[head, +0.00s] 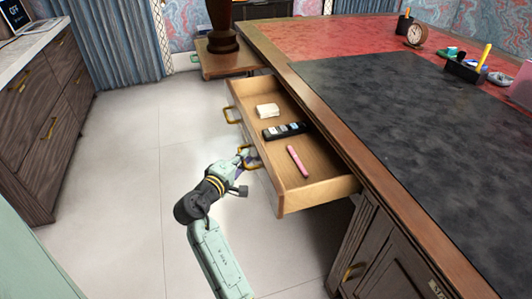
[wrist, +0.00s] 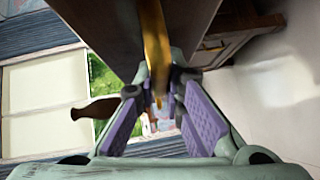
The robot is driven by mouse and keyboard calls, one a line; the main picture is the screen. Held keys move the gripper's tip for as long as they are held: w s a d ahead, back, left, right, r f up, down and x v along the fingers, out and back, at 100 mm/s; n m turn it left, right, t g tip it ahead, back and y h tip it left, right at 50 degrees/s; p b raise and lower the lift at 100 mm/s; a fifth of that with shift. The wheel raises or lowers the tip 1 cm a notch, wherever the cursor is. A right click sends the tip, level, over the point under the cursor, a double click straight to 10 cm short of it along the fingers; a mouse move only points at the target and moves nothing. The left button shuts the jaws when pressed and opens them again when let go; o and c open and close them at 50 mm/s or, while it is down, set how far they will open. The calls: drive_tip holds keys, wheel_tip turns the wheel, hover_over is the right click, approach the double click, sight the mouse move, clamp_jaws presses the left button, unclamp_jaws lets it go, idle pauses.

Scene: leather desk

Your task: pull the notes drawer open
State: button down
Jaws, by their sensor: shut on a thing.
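The notes drawer (head: 325,188) is a wooden drawer standing well out from the desk. In it lie a white block of notes (head: 268,110), a black remote-like object (head: 284,131) and a pink pen-like object (head: 298,161). Its front carries two brass handles. My gripper (head: 244,156) is at the nearer brass handle (head: 252,160) in the head view. In the wrist view my gripper (wrist: 157,108) has the brass handle (wrist: 153,45) between its purple-padded fingers, shut on it. The fingertips' exact contact is partly hidden.
The desk (head: 430,120) has a black leather top with red beyond. A clock (head: 415,35) and a pen holder (head: 467,68) stand on it. A dark wood cabinet (head: 45,110) is at the left. The tiled floor (head: 130,180) between is clear.

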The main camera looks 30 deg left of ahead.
drive_tip(key=s+a, duration=0.4)
drive_tip(key=s, duration=0.1)
drive_tip(key=shift+s+a, duration=0.15)
drive_tip(key=shift+s, duration=0.1)
drive_tip(key=c, duration=1.7)
unclamp_jaws()
drive_tip(key=shift+o, duration=0.2)
drive_tip(key=shift+s, duration=0.1)
drive_tip(key=s+d+r, duration=0.1)
drive_tip(key=s, duration=1)
drive_tip(key=shift+s+d+r, duration=0.3)
drive_tip(key=shift+r, duration=0.05)
